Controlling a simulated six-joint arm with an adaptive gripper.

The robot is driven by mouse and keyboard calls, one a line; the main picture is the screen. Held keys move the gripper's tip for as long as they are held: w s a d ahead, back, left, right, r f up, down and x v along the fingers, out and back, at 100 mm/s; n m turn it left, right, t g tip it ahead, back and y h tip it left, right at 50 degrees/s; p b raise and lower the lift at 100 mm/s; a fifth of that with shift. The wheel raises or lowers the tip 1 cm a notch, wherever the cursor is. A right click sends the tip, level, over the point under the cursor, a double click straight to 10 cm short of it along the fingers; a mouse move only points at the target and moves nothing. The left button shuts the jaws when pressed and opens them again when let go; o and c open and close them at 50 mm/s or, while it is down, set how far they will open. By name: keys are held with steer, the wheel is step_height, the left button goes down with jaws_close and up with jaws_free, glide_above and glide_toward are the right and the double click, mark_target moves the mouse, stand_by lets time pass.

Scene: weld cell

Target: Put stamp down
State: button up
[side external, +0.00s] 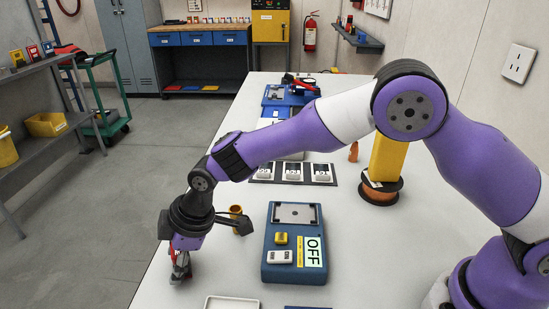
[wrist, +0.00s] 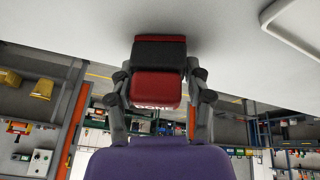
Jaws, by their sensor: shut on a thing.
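My gripper (side external: 181,264) is low over the left edge of the white table in the side view, with its fingers pointing down. It is shut on a red and black stamp (wrist: 158,88). In the wrist view the fingers grip the stamp from both sides, and white lettering shows partly on its red part. In the side view only a small red part of the stamp (side external: 177,257) shows between the fingers. The stamp is at or very close to the tabletop (side external: 215,270); I cannot tell whether it touches.
A blue box marked OFF (side external: 272,253) lies right of my gripper. A white tray (side external: 232,302) is at the front.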

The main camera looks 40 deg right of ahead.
steer(key=o, duration=1.2)
steer(key=shift+f, duration=0.1)
steer(key=shift+c, duration=0.2)
steer(key=s+d+r+m+t, duration=0.1)
steer(key=s+d+r+m, duration=0.1)
steer(key=d+r, duration=0.5)
steer(key=s+d+r+m, duration=0.1)
steer(key=s+d+r, duration=0.3)
steer(key=r, duration=0.5)
steer(key=s+d+m+h, duration=0.2)
steer(key=s+d+m, duration=0.3)
steer(key=d, duration=0.3)
steer(key=s+d+m+t+h, duration=0.1)
steer(key=s+d+m, duration=0.4)
steer(key=s+d, duration=0.2)
steer(key=shift+s+d+r+m+t+h, duration=0.3)
steer(key=shift+s+d+h, duration=0.1)
steer(key=shift+d, duration=0.75)
